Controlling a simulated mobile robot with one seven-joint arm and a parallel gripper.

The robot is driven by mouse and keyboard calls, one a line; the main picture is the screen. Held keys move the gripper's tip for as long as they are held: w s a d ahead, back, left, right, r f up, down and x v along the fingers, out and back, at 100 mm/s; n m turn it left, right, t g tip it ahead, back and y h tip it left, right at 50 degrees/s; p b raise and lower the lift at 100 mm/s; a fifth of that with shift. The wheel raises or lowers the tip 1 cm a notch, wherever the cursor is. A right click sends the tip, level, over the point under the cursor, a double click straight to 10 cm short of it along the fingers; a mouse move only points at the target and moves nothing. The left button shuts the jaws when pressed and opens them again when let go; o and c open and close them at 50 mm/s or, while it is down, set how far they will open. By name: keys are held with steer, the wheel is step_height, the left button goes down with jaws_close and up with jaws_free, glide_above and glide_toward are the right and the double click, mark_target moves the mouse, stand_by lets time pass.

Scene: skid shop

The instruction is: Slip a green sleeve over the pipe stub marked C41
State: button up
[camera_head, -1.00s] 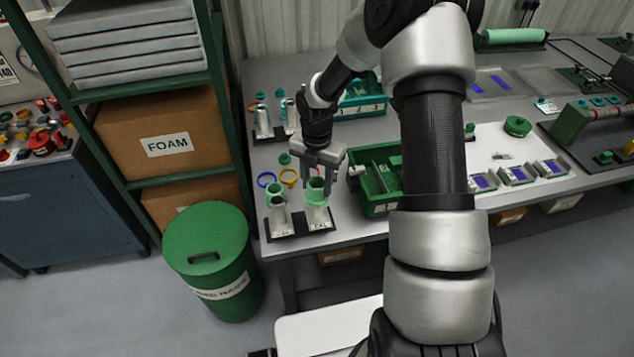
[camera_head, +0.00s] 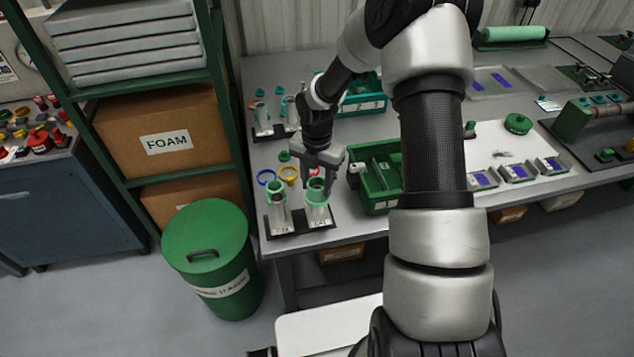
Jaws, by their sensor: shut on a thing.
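My gripper (camera_head: 320,182) is shut on a green sleeve (camera_head: 317,195), pointing down over the front stand on the bench. The sleeve is at the top of the right-hand grey pipe stub (camera_head: 317,215) and appears to be around its upper end. That stub stands upright and its small label seems to read C41, though it is blurred. The left stub (camera_head: 279,212) on the same black base (camera_head: 299,230) has a green sleeve (camera_head: 275,190) around its top. The gripper fingers partly hide the held sleeve's rim.
Blue (camera_head: 266,177) and yellow (camera_head: 288,175) rings lie just behind the stubs. A green bin (camera_head: 379,207) stands close to the right. A second stand with stubs (camera_head: 263,118) is farther back. A green drum (camera_head: 212,262) stands on the floor left of the bench.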

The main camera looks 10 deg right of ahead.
steer(key=shift+f, duration=0.45)
stand_by(0.3)
steer(key=o, duration=1.1)
steer(key=shift+o, duration=0.3)
steer(key=o, duration=0.3)
steer(key=shift+o, duration=0.2)
steer(key=shift+r, duration=0.1)
step_height(320, 180, up, 11)
steer(key=p, duration=0.8)
steer(key=shift+p, duration=0.3)
